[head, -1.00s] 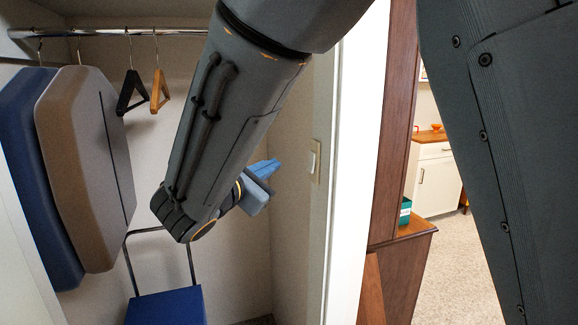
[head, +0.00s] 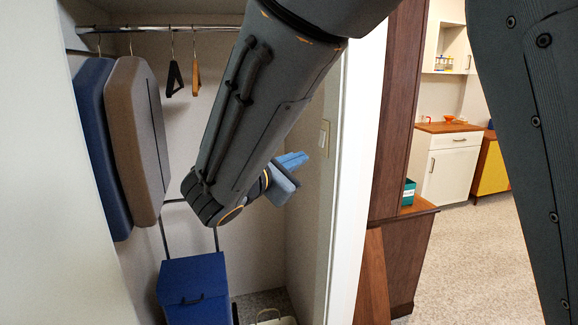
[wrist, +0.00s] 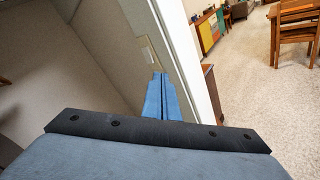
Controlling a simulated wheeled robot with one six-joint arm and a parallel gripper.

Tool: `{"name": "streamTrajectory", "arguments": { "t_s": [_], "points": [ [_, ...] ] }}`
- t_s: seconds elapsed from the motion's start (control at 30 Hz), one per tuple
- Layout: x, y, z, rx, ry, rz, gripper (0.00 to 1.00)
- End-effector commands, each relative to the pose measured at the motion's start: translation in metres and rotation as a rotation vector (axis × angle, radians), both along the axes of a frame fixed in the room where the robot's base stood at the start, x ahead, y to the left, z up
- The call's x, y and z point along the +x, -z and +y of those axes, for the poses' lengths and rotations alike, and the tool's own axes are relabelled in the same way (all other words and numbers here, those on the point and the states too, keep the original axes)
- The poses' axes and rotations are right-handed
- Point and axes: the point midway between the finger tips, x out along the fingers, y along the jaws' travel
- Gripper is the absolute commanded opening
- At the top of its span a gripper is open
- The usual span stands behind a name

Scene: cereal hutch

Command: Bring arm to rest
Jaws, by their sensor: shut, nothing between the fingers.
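My gripper (head: 287,166) has blue fingers and sits at the end of my dark grey arm, in the mouth of a closet in the head view. Its fingers lie together with nothing between them. In the wrist view the shut blue fingers (wrist: 161,97) point toward the closet's right wall and white door frame. A gap to the wall seems to remain, but I cannot tell how wide it is. My forearm hides part of the closet's back wall.
A blue garment bag (head: 97,150) and a brown one (head: 135,140) hang from the rail (head: 150,29), with two hangers beside them. A blue case (head: 193,287) stands below. The white door frame (head: 357,180) and wooden hutch (head: 400,250) are close right. Open carpet (head: 470,265) lies beyond.

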Motion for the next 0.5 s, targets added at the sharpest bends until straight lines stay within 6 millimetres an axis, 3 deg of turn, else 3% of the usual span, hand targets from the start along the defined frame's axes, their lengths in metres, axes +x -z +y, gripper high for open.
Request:
{"name": "streamTrajectory", "arguments": {
  "t_s": [0.27,0.5],
  "points": [
    [-0.010,0.030,-0.038,0.085,0.100,0.087,0.00],
    [-0.035,0.074,-0.094,0.234,0.266,0.200,0.00]
  ]
}}
